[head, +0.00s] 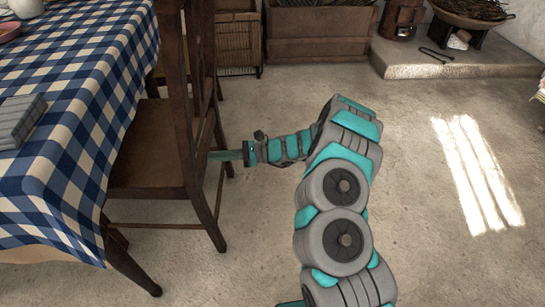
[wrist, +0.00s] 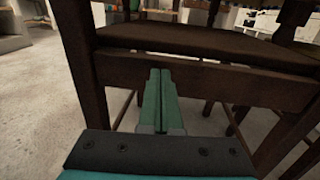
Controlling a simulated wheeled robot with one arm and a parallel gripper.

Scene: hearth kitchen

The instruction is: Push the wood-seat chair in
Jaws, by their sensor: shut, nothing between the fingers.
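The wood-seat chair (head: 153,150) is dark brown and stands at the right side of the table, with the front part of its seat under the hanging cloth. In the wrist view the fingers (wrist: 158,85) point at the rail under the chair's seat (wrist: 200,78), between the two back legs. I cannot tell whether the fingertips touch the rail.
The table with a blue and white checked cloth (head: 85,110) fills the left side, with a folded grey cloth (head: 20,118) on it. Another chair (head: 202,50) stands behind. A wooden chest (head: 318,35) and a raised hearth (head: 440,62) are at the back. The floor on the right is clear.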

